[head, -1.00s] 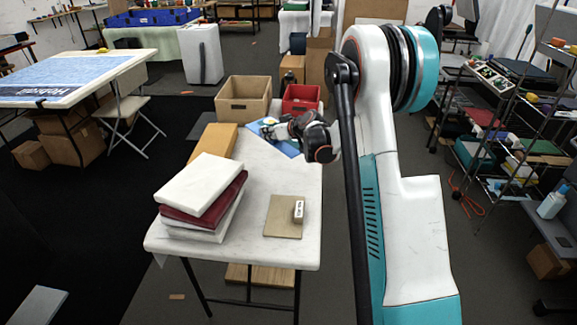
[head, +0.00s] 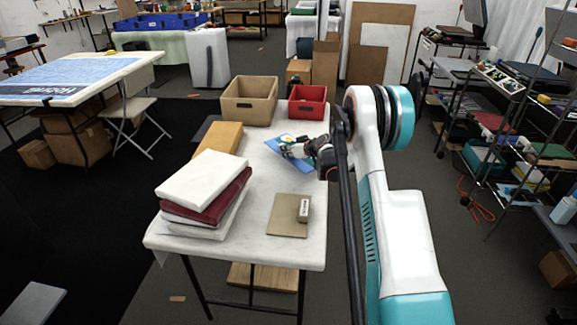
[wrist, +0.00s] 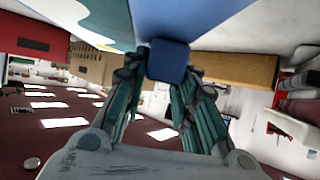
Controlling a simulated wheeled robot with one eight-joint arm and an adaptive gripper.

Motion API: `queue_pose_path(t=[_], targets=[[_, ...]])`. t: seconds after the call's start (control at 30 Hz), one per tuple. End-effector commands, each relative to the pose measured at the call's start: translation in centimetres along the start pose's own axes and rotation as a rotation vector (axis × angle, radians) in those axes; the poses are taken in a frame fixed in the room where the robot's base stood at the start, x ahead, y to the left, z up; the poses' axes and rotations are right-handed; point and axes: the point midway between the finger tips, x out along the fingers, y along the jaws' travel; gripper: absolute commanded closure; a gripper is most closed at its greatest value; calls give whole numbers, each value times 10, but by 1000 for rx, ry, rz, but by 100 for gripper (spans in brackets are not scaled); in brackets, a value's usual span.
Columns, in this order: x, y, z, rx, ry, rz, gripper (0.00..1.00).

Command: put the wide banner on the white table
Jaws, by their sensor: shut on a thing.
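The wide banner, as far as I can tell, is a flat blue sheet with a white and yellow print (head: 281,152), at the right part of the white table (head: 260,190). The wrist view shows a blue block-like piece (wrist: 167,62) between my fingertips, with the blue sheet (wrist: 210,18) spreading beyond. The sheet is over the tabletop; I cannot tell whether it touches it. My gripper covers part of the sheet.
A stack of white and dark-red slabs (head: 205,185), an orange-brown box (head: 218,138), a cardboard box (head: 250,103), a red bin (head: 307,105) and a tan pad (head: 287,222) with a small block stand on the table. Another table holds a large blue printed sheet (head: 70,75).

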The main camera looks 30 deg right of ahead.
Motion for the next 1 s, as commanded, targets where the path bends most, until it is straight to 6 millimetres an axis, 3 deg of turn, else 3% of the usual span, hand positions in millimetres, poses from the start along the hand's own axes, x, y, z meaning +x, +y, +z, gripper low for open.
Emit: queue_pose_path(t=[0.27,0.5,0.9,0.93,1.0], targets=[[10,0,18,0,0,0,100],[26,0,48,0,0,0,100],[28,0,52,0,0,0,100],[28,0,51,0,0,0,67],[28,0,51,0,0,0,54]])
